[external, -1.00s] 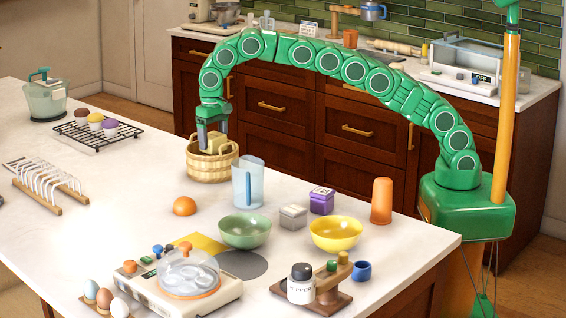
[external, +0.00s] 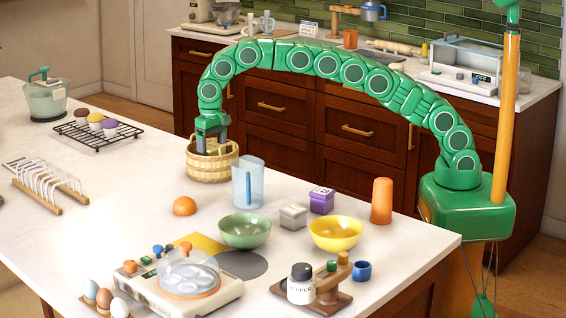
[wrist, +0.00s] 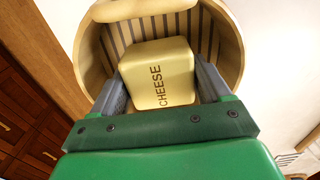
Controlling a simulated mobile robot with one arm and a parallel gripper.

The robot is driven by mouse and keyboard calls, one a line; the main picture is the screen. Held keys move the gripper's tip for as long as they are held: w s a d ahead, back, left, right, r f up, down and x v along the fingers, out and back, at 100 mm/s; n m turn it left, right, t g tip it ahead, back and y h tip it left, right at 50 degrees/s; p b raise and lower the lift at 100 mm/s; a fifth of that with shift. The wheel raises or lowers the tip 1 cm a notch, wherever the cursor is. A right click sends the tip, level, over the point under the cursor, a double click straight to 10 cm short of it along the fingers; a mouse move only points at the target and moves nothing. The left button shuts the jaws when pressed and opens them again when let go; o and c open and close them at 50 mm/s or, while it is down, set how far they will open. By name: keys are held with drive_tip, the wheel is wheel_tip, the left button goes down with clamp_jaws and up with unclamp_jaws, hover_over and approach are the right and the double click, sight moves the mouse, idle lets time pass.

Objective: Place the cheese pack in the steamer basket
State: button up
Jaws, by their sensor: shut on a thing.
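The cheese pack (wrist: 160,72) is a pale yellow block marked CHEESE, seen in the wrist view between my two grey fingers. My gripper (external: 210,146) is shut on it and points down into the steamer basket (external: 212,172). The basket is a round, tan woven container on the counter's far edge. In the wrist view, its rim (wrist: 88,62) and slatted inside surround the pack. I cannot tell whether the pack touches the basket floor. In the external view, the pack is hidden by the basket wall and my fingers.
A clear blue jug (external: 248,182) stands just right of the basket, and an orange (external: 184,206) lies in front. A wire rack (external: 98,134) with muffins is to the left. The counter between rack and basket is clear.

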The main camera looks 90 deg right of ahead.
sight(212, 146)
drive_tip(key=shift+f, duration=0.1)
drive_tip(key=o, duration=1.2)
wheel_tip(212, 146, up, 7)
drive_tip(key=shift+f, duration=0.1)
drive_tip(key=shift+r, duration=0.45)
drive_tip(key=shift+s+r, duration=0.1)
